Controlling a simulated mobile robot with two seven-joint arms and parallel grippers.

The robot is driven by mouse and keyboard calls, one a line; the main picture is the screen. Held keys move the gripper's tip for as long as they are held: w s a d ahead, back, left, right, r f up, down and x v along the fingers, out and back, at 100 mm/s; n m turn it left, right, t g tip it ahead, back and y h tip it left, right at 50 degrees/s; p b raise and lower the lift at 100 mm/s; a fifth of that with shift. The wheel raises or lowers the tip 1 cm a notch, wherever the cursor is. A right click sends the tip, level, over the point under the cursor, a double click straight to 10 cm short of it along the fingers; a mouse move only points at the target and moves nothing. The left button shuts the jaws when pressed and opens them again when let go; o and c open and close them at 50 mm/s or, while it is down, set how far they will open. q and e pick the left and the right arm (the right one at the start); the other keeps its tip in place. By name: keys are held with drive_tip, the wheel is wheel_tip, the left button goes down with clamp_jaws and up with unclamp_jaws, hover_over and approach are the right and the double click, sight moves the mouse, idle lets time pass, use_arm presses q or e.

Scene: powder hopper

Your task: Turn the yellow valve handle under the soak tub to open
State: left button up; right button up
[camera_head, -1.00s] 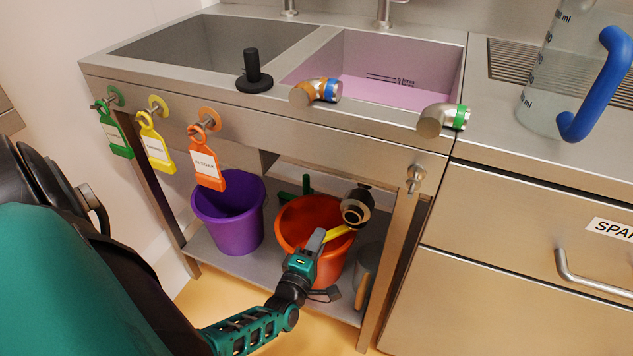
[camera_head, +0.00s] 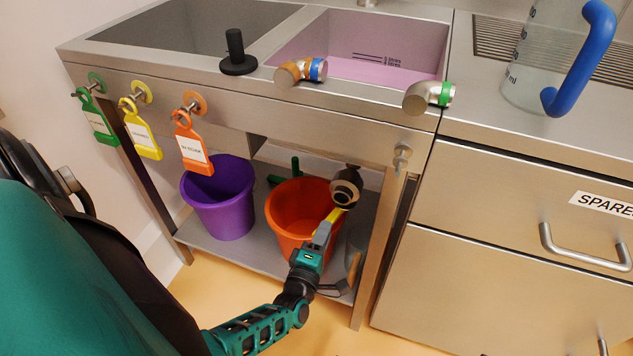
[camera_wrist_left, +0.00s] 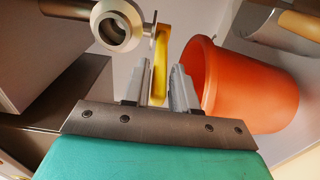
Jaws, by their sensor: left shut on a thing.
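The yellow valve handle (camera_head: 334,215) sits beside the drain valve body (camera_head: 346,188) under the tub with pink liquid (camera_head: 366,70). In the left wrist view the yellow handle (camera_wrist_left: 159,66) runs from the round metal outlet (camera_wrist_left: 115,28) down between the two fingers. My left gripper (camera_head: 322,236) is shut on the handle; its fingers (camera_wrist_left: 160,88) stand on either side of it. The handle slants down toward the gripper in the head view. The fingers partly hide its lower end. My right gripper does not show.
An orange bucket (camera_head: 285,218) stands right behind the gripper on the lower shelf (camera_head: 205,252), under the outlet. A purple bucket (camera_head: 222,205) is to its left. The cabinet leg (camera_head: 372,255) and the drawer unit (camera_head: 480,260) bound the right side.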

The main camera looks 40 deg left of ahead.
use_arm(q)
drive_tip(key=shift+w+d, duration=0.1)
drive_tip(key=shift+d, duration=0.3)
